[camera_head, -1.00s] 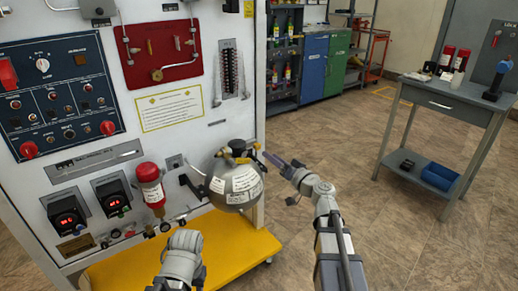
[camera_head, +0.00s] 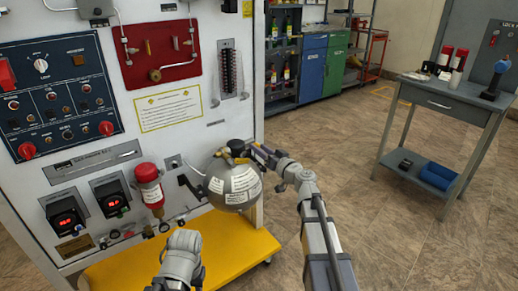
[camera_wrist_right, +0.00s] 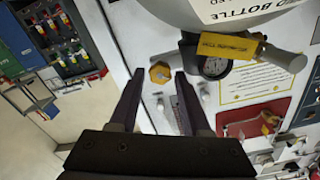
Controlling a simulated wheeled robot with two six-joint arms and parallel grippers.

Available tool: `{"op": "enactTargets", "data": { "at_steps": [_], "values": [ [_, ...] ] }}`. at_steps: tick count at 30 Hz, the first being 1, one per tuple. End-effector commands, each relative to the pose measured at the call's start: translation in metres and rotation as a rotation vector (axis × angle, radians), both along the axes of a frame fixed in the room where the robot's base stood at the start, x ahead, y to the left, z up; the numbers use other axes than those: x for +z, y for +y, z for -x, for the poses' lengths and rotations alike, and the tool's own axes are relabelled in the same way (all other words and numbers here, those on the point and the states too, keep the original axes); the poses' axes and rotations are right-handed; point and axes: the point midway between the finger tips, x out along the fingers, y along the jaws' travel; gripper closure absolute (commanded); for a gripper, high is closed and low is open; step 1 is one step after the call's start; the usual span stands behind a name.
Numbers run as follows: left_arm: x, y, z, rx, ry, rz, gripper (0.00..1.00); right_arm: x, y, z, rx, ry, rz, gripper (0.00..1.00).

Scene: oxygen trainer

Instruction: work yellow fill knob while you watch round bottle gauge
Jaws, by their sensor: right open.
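The yellow fill knob (camera_wrist_right: 160,73) is six-sided and appears between the tips of my right gripper (camera_wrist_right: 160,80), which is open. I cannot tell whether the fingers touch it. The round bottle gauge (camera_wrist_right: 214,67) sits just right of the knob, partly under a yellow tag (camera_wrist_right: 228,46); its reading is too small to make out. In the head view my right gripper (camera_head: 258,152) is beside the bottle's neck. My left arm's gripper does not show.
A red cylinder (camera_head: 150,190) is mounted left of the bottle. A yellow base step (camera_head: 225,243) juts out below. The grey side table (camera_head: 450,103) stands at the right, with clear floor between it and the panel.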

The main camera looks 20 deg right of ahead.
Motion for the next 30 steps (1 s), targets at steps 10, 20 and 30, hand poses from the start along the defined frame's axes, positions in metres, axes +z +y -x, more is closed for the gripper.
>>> {"op": "enactTargets", "data": {
  "at_steps": [10, 20, 30],
  "values": [
    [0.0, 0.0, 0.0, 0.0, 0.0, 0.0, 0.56, 0.0, 0.0035, -0.0095, 0.0, 0.0, 0.0, 0.53],
    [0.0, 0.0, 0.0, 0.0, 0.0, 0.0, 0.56, 0.0, 0.0034, -0.0094, 0.0, 0.0, 0.0, 0.89],
    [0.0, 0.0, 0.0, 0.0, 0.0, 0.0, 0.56, 0.0, 0.0034, -0.0093, 0.0, 0.0, -0.001, 1.0]
  ]
}}
